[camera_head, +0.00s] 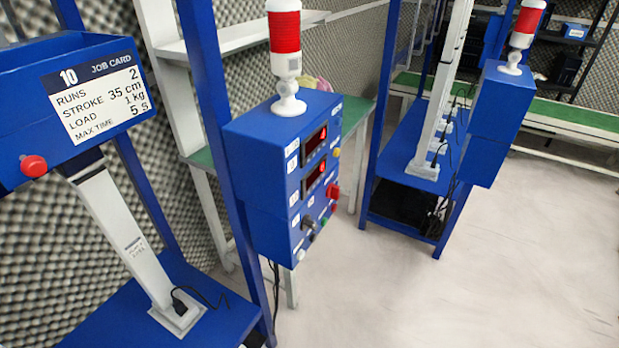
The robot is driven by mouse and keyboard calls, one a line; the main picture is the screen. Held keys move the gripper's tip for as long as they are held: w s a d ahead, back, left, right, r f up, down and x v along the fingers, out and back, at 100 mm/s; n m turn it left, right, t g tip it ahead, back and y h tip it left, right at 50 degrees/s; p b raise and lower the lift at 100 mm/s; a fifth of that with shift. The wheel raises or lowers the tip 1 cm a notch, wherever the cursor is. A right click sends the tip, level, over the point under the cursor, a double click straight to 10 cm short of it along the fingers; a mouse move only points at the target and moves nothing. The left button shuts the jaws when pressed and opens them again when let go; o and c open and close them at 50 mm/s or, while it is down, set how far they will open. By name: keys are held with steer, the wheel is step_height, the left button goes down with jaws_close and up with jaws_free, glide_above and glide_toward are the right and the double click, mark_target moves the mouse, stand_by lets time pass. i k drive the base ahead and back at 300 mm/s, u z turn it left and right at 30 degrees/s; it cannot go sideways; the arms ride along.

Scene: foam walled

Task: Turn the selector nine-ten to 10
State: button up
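A blue control box (262,175) stands in the middle of the view, its control face turned to the right and seen at a steep angle. On its lower part is a dark knob (308,224), which may be the selector nine-ten. Its labels are too small to read, so I cannot tell which way it points. Two red-lit displays (314,143) sit above it, with a red button (333,190) to its upper right. My gripper is not in view.
A job card (95,96) marked 10 is on a blue unit at the left, with a red button (34,165) below. Red lamps (285,32) top the box and a second blue box (500,105). Blue frame posts (218,110) stand close behind. The pale floor (480,270) at right is clear.

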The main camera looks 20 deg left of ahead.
mark_target(306, 223)
steer(key=u, duration=0.75)
steer(key=k, duration=1.2)
steer(key=z, duration=1.05)
steer(key=i, duration=1.1)
steer(key=u, duration=0.55)
